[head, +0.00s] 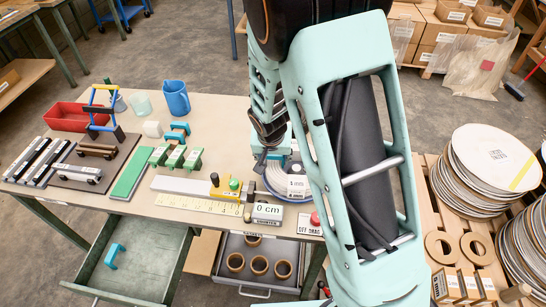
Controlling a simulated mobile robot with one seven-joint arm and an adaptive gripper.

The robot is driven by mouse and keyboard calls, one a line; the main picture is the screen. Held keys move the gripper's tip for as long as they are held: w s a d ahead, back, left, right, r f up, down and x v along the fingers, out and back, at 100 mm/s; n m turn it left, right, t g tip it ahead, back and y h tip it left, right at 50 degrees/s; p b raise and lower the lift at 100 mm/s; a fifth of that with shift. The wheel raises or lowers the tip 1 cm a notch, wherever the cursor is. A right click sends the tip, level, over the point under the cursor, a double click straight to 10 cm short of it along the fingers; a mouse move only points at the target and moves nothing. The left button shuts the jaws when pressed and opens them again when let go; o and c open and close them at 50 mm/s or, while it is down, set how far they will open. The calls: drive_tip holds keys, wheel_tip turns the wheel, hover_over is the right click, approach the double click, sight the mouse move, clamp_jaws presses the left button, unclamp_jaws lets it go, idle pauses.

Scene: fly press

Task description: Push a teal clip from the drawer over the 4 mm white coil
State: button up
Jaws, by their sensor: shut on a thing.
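A teal clip (115,255) lies in the open left drawer (139,249). White coil (272,182) lies at the table's right side, partly behind my arm; a white tag (297,186) stands at it, its number too small to read surely. My gripper (262,163) points down at the coil's back left edge and is shut on a teal piece (276,154), seemingly a clip. My arm hides much of this piece, so I cannot tell whether it touches the coil. Another teal clip-like piece (178,132) stands mid-table.
A yellow ruler (198,203), a "0 cm" display (267,212) and a red button (315,219) lie along the table front. Green blocks (175,157), a blue jug (176,97) and a red bin (68,117) stand left. A second open drawer (282,246) holds brown rings. Plates are stacked right.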

drive_tip(key=shift+f+b, duration=0.85)
drive_tip(key=shift+f, duration=0.05)
idle(0.5)
drive_tip(key=o, duration=1.5)
drive_tip(key=shift+r, duration=0.1)
drive_tip(key=shift+r+p, duration=2.05)
drive_tip(key=shift+r, duration=1.45)
